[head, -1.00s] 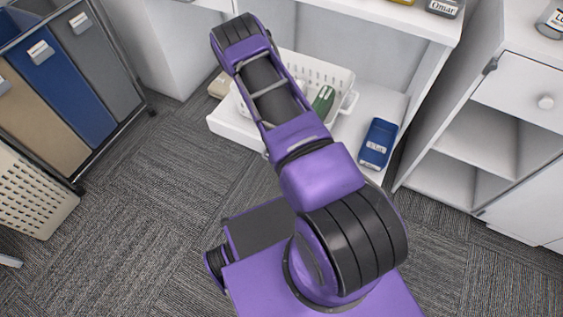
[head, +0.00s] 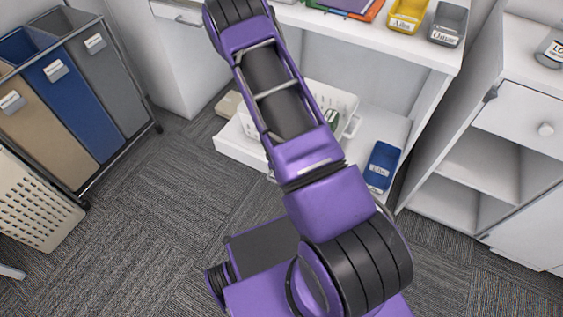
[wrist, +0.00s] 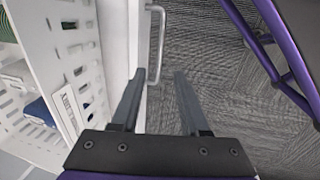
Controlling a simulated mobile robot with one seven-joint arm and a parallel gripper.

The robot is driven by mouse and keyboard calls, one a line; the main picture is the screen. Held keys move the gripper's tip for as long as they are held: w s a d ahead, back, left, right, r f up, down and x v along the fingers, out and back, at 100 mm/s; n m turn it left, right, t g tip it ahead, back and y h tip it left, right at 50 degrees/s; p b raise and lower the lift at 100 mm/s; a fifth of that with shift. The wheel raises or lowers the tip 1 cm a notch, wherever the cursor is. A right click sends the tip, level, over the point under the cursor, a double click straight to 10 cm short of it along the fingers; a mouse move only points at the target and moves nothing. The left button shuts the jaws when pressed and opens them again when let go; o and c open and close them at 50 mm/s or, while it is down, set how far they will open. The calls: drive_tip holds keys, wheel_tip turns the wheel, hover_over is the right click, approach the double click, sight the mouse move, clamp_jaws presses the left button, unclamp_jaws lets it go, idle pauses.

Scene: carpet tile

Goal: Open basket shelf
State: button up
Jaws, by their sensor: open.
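The basket shelf (head: 230,148) is a low white board under a white counter in the head view, carrying a white slotted basket (head: 342,101). How far out it stands is unclear. In the wrist view the basket (wrist: 72,62) is at left, with green and blue things inside. The shelf's pale bar handle (wrist: 157,45) stands off its white front, ahead of my gripper (wrist: 155,88). My gripper is open and empty, its fingers on either side of the handle's line, with the handle apparently beyond the tips. In the head view my arm hides the gripper and handle.
A blue bin (head: 382,166) sits at the shelf's right end. Yellow (head: 408,15) and grey (head: 449,22) bins stand on the counter. A white cabinet (head: 515,110) is at right. A hamper rack (head: 75,90) and cream basket (head: 35,205) are at left. Carpet between is clear.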

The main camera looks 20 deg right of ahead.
drive_tip(key=r, duration=0.5)
drive_tip(key=shift+s+a+r+p, duration=0.15)
drive_tip(key=shift+s+a+p, duration=0.15)
drive_tip(key=shift+a, duration=0.1)
drive_tip(key=shift+r, duration=0.1)
